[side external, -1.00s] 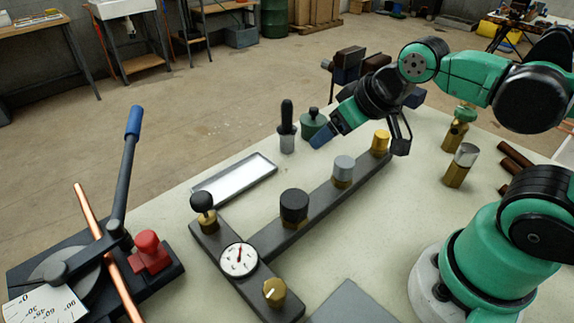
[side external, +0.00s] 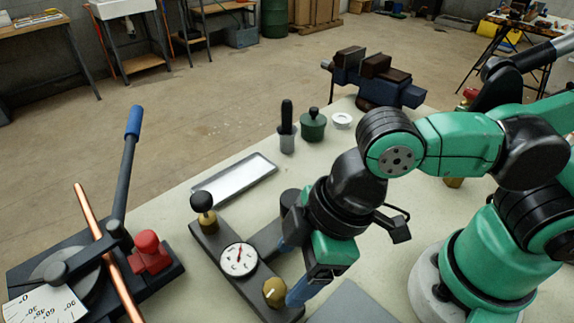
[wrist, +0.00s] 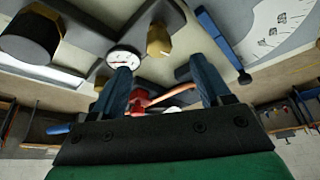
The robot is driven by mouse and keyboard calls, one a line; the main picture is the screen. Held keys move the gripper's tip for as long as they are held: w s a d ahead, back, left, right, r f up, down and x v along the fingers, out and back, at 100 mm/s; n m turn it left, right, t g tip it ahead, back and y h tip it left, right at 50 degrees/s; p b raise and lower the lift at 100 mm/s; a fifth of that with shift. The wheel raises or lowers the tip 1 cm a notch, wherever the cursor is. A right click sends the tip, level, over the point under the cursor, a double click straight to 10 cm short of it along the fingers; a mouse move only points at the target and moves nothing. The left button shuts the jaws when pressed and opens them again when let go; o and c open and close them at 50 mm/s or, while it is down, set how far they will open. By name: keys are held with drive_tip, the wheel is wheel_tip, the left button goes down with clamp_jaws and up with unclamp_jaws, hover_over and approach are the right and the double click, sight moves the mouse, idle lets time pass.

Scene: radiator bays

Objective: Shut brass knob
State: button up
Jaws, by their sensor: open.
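The brass knob (side external: 275,292) with a white pointer line stands at the near end of the dark manifold (side external: 228,261), next to a round dial gauge (side external: 238,259). It also shows in the wrist view (wrist: 158,40), beyond the fingertips and sideways between them. My gripper (side external: 290,272) is open, its two blue fingers pointing down close to the knob. In the wrist view the gripper (wrist: 160,72) holds nothing between its fingers. Whether a finger touches the knob I cannot tell. The arm hides the far part of the manifold's long branch.
A black-topped knob (side external: 202,203) stands on the manifold, and a larger black knob (side external: 291,202) is partly hidden. A pipe bender (side external: 60,265) with a raised blue-ended lever is at left. A shallow tray (side external: 235,180) and green pot (side external: 313,126) lie behind.

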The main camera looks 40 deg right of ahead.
sight(276, 288)
drive_tip(key=shift+x, duration=2.65)
clamp_jaws()
